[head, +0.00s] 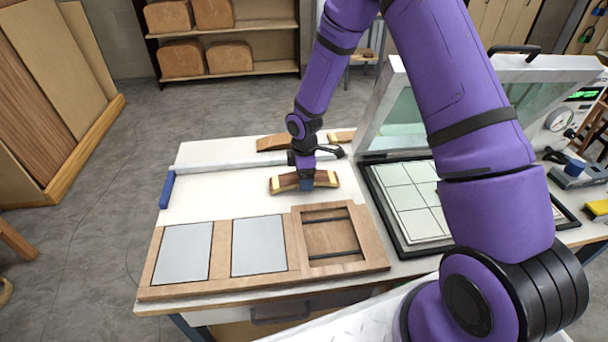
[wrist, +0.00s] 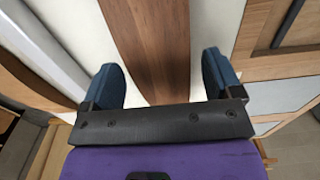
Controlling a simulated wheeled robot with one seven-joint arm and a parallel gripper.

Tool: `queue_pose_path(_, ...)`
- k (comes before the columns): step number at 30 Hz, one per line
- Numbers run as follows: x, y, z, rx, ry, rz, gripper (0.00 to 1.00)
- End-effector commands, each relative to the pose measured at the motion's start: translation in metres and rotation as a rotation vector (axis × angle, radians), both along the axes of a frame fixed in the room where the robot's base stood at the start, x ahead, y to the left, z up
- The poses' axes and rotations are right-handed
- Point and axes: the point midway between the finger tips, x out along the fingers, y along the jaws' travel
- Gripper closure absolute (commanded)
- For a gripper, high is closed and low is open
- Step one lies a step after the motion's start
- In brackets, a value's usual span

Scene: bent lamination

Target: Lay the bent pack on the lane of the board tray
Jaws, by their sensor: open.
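The bent pack (head: 327,179) is a curved brown wooden strip with pale yellow ends, lying on the white table top behind the board tray. My gripper (head: 306,183) is above its middle. In the wrist view, the blue fingers of my gripper (wrist: 160,82) are open on either side of the brown pack (wrist: 150,40), with gaps showing. I cannot tell whether they reach below its top. The wooden board tray (head: 222,284) lies along the front edge. Two sections hold grey panels; the right section is the lane (head: 332,238), empty, with two dark strips across it.
A press with a raised glass lid (head: 400,125) and a tiled bed (head: 412,200) stands right of the tray. A pale straight bar with a blue end (head: 167,190) lies behind the pack. Other curved wooden pieces (head: 272,143) lie at the back. The table's left part is clear.

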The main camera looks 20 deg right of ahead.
Motion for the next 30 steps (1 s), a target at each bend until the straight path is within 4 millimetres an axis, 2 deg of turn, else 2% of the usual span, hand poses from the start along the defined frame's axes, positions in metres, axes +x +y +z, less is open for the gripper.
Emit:
queue_pose_path(5,0.001,0.0,0.018,0.0,-0.003,-0.001,0.15)
queue_pose_path(18,0.001,0.0,0.1,0.001,-0.002,-0.001,0.15)
queue_pose_path(24,0.0,-0.001,0.118,0.0,-0.001,-0.001,0.15)
queue_pose_path(30,0.0,0.0,0.123,0.0,-0.002,-0.002,0.15)
